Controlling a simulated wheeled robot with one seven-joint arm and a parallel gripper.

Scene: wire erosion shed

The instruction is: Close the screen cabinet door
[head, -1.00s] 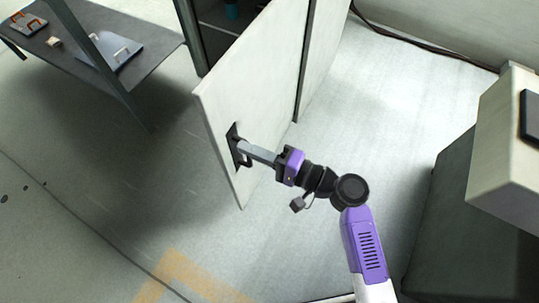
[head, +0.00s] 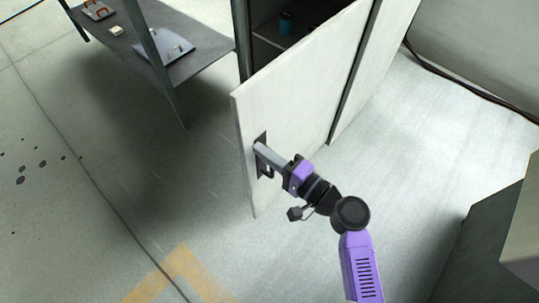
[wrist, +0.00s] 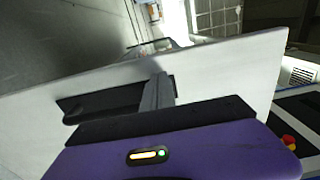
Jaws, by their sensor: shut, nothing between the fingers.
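The screen cabinet door (head: 296,92) is a pale panel standing open, swung out from the cabinet (head: 372,65) at the upper right. A dark handle plate (head: 262,158) sits near its free edge. My gripper (head: 258,150) is shut and empty, its fingertips at the handle plate on the door's outer face. In the wrist view the door (wrist: 225,72) spans the picture, and the gripper fingers (wrist: 158,88) reach to the dark handle (wrist: 100,100). I cannot tell whether the fingertips touch the door.
Inside the cabinet a blue cylinder (head: 286,22) stands on a dark shelf. A grey table (head: 165,65) with a flat tray and small items is at the upper left. A dark block (head: 490,235) stands at the lower right. The floor left of the door is clear.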

